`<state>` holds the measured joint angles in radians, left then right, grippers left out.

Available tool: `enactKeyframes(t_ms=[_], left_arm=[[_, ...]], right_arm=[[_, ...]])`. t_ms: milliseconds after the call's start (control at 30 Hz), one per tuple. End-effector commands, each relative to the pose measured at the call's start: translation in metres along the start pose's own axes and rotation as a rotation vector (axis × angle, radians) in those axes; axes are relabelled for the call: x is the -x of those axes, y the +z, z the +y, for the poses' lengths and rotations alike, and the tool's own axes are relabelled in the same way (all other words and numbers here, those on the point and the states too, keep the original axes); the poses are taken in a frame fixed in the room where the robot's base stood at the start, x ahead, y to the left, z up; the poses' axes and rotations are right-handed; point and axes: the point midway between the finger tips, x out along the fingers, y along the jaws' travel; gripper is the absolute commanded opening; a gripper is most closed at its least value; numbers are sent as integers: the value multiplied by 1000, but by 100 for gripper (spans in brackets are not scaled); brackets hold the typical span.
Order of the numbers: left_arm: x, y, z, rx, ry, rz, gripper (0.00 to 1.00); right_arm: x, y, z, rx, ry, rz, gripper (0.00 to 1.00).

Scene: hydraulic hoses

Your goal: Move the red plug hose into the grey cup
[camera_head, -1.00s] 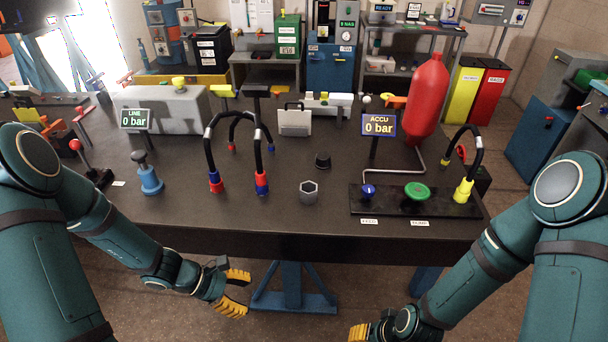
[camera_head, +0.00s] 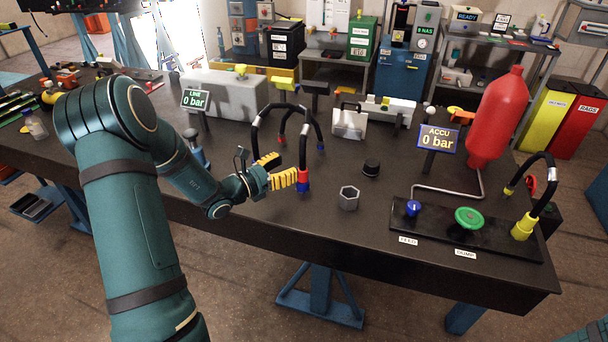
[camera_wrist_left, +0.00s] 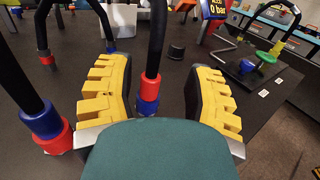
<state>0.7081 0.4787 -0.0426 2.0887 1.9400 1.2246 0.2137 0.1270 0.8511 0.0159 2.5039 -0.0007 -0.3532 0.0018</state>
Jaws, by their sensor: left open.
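My left gripper (camera_head: 287,167) is open, with yellow ridged fingers, just left of the red plug (camera_head: 302,174) on a black hose. The red plug sits upright in a blue socket (camera_head: 303,187). In the left wrist view the red plug (camera_wrist_left: 150,87) stands between the spread fingers, nearer the left finger; contact is not clear. Another hose's blue plug (camera_wrist_left: 42,121) on a red socket is left of the fingers; in the head view my gripper hides it. The grey cup (camera_head: 348,197), hexagonal and open-topped, stands right of the red plug. My right gripper is out of view.
A black cap (camera_head: 371,167) stands behind the grey cup. A panel (camera_head: 440,230) with blue and green knobs and a yellow-ended hose is at right. The ACCU display (camera_head: 438,140) and red cylinder (camera_head: 497,117) stand behind it. The table front near the cup is clear.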

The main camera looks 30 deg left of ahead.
Motion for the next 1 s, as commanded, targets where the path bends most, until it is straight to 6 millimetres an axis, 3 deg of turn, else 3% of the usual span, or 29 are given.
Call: enactKeyframes(t_ms=[267,600,900,933,1000], left_arm=[[-21,1,1,-1,-1,0,52],[-64,5,6,0,-3,-1,52],[-67,5,6,1,-1,1,52],[-67,5,6,0,-1,1,48],[-67,5,6,0,-1,1,23]], right_arm=[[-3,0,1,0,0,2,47],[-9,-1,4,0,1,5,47],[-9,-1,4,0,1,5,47],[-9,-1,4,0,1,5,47],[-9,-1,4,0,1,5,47]])
